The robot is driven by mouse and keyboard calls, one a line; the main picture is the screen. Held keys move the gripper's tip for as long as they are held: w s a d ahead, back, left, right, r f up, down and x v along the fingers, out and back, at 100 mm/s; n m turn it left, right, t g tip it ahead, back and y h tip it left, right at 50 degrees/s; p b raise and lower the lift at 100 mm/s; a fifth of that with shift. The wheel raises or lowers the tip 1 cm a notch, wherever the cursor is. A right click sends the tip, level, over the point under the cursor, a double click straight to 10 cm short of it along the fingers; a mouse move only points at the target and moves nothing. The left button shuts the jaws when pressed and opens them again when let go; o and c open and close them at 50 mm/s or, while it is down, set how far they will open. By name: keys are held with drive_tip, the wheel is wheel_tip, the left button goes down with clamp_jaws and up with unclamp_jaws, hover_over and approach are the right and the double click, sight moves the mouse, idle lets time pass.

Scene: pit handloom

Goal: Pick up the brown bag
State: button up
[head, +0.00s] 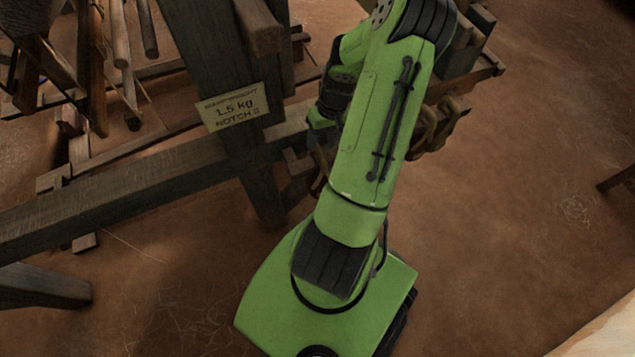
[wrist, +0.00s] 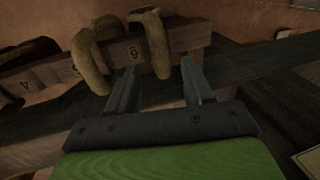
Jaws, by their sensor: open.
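My gripper (wrist: 158,82) is open in the wrist view, its two dark fingers apart with nothing held between them. Just beyond the fingertips, a thick tan-brown curved piece (wrist: 156,45) hangs over a wooden bar. A second, similar brown loop (wrist: 88,62) hangs to its left, beyond the left finger. I cannot tell which of these is the brown bag, or whether they are bags or parts of one. In the head view, brown loops (head: 428,128) show just right of my green arm.
The wooden bar (wrist: 188,36) carries number marks, including a 6. A dark beam (wrist: 255,62) crosses behind the right finger. Open brown floor (head: 520,220) lies to the right.

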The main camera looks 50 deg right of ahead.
sight(318, 148)
drive_tip(key=f+b, duration=0.1)
drive_tip(key=f, duration=0.1)
drive_tip(key=a+f+b, duration=0.1)
drive_tip(key=f, duration=0.2)
drive_tip(key=shift+w+f, duration=0.1)
drive_tip(key=shift+w, duration=0.1)
clamp_jaws()
drive_tip(key=shift+w+r, duration=0.1)
drive_tip(key=shift+r, duration=0.1)
idle(0.9)
